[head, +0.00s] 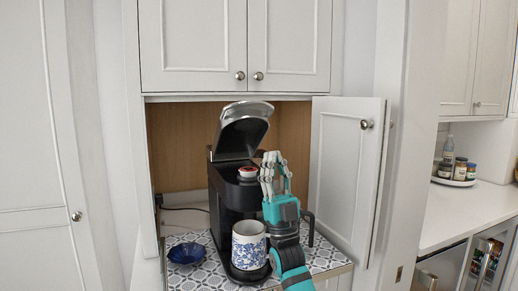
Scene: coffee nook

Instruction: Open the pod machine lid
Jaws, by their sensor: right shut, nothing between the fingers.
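The black pod machine (225,200) stands in the open cabinet nook. Its silver and black lid (243,125) is raised, tilted up and back. A pod with a red and white top (248,172) sits in the opening below the lid. A blue and white patterned mug (248,246) stands at the machine's front on its base. My right gripper (270,158) is shut and empty, at the right side of the machine, in front of and below the lid; I cannot tell whether it touches the machine. My left gripper is not in view.
A dark blue bowl (187,253) sits left of the machine on the patterned counter mat (205,275). The open cabinet door (345,180) stands close on the right of my right arm. Upper cabinets (235,45) hang above. A counter with jars (460,169) is far right.

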